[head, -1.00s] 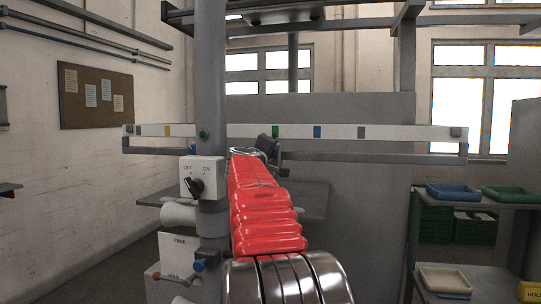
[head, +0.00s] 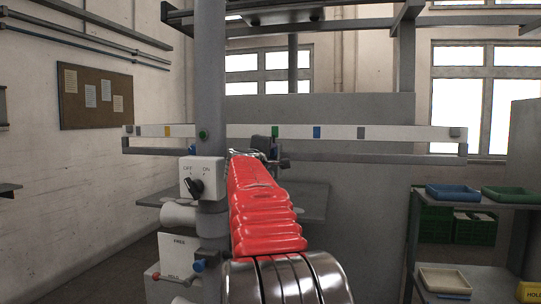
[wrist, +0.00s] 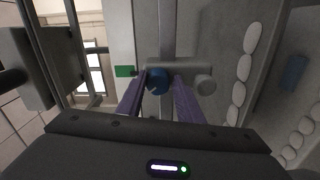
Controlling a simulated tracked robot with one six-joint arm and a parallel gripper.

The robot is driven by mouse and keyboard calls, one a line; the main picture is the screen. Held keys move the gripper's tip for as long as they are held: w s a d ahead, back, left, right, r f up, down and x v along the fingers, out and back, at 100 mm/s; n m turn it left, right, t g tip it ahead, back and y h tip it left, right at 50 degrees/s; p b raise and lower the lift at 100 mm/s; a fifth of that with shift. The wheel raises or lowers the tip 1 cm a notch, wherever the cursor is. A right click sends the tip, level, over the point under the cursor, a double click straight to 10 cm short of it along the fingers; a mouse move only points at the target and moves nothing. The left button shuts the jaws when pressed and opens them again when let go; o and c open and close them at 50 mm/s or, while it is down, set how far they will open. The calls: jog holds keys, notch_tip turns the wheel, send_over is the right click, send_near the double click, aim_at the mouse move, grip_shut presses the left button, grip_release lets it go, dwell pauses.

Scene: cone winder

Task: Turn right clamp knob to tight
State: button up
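A blue knob (wrist: 158,80) sits on a grey cylindrical clamp body (wrist: 185,66) across a grey rail in the wrist view. It seems to be the clamp knob. My gripper (wrist: 161,77) has its two purplish fingers apart, one on each side of the blue knob. A small gap seems to show beside the knob, so I see no firm grip. The knob's pointer or marking cannot be made out. In the head view my gripper (head: 274,151) is at the long rail below the white marked strip (head: 385,133), partly hidden by my red arm.
A grey post (head: 211,100) with an OFF/ON switch box (head: 203,178) stands left of my arm. A FREE/HOLD plate (head: 180,254) is below it. A shelf with blue (head: 453,193) and green trays (head: 512,195) stands at right. A green mark (wrist: 124,71) lies left of the knob.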

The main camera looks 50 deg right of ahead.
jog(key=o, duration=0.4)
jog(key=v, duration=1.3)
jog(key=shift+s+a, duration=0.15)
jog(key=shift+a, duration=0.2)
jog(key=shift+s+f, duration=0.1)
dwell(0.3)
